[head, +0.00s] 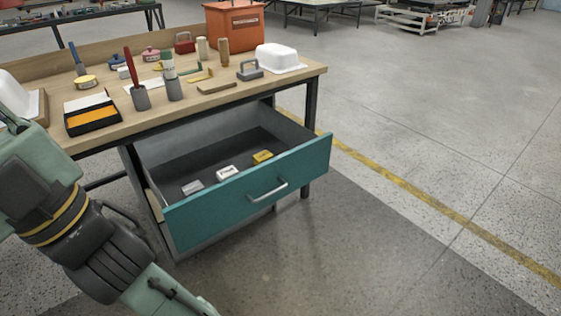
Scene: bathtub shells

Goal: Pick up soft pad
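An open teal-fronted drawer (245,200) under the workbench holds three small pads or blocks in a row near its front. One is grey (192,188), one is white with faint dark marking (226,173), and one is yellow (262,156). I cannot tell for sure which is the soft pad. My arm comes in at the left, and its lower link runs off the bottom edge. My gripper is out of the picture, so its state is hidden.
The wooden workbench (140,118) carries brushes in grey cups (141,97), a black-and-orange tray (91,112), a wooden float (217,87), white tub shells (278,58) and an orange box (234,25). The drawer sticks out over the floor. Floor to the right is clear.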

